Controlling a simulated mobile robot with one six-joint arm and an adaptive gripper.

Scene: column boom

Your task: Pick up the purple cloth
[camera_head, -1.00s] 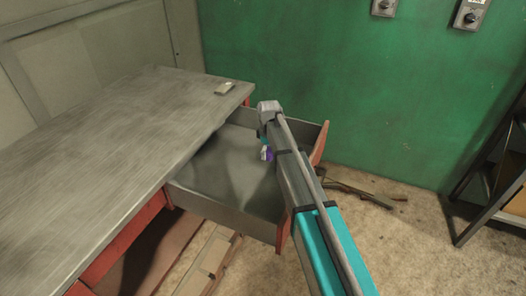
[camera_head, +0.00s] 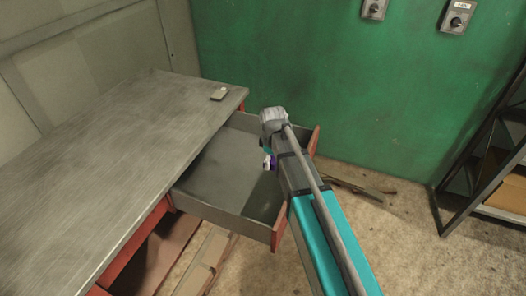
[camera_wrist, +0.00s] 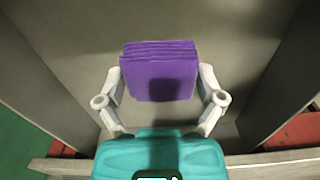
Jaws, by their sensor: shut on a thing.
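The purple cloth (camera_wrist: 160,72) is a folded, layered block in the middle of the wrist view. My gripper (camera_wrist: 160,88) is shut on it, with one pale finger against each side. I cannot tell how far the cloth is from the drawer floor.
A green wall (camera_head: 300,60) stands behind. A dark-framed shelf (camera_head: 490,165) is at the right. Thin debris (camera_head: 350,187) lies on the floor.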

